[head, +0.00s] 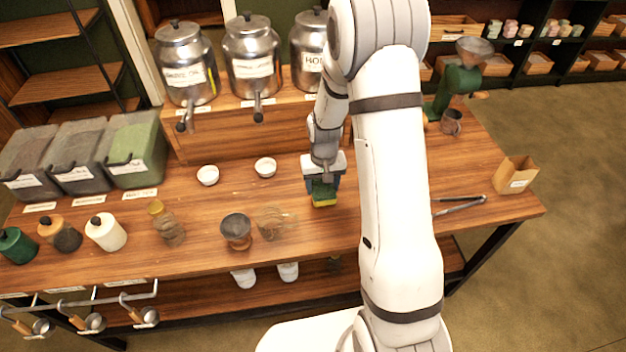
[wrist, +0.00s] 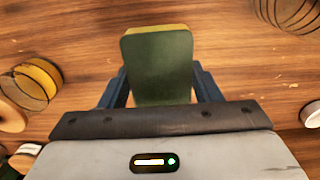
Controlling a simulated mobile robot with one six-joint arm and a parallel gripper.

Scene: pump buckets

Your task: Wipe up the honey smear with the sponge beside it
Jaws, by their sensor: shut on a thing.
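The sponge, dark green with a yellow layer, is in my gripper (head: 322,184) over the middle of the wooden counter. It shows in the head view (head: 324,199) and upright between the blue fingers in the wrist view (wrist: 158,65). My gripper (wrist: 158,88) is shut on it from both sides. The sponge is at or just above the wood; I cannot tell if it touches. I cannot make out the honey smear in either view; my arm hides part of the counter.
Two white bowls (head: 265,167) (head: 208,175) sit behind left.

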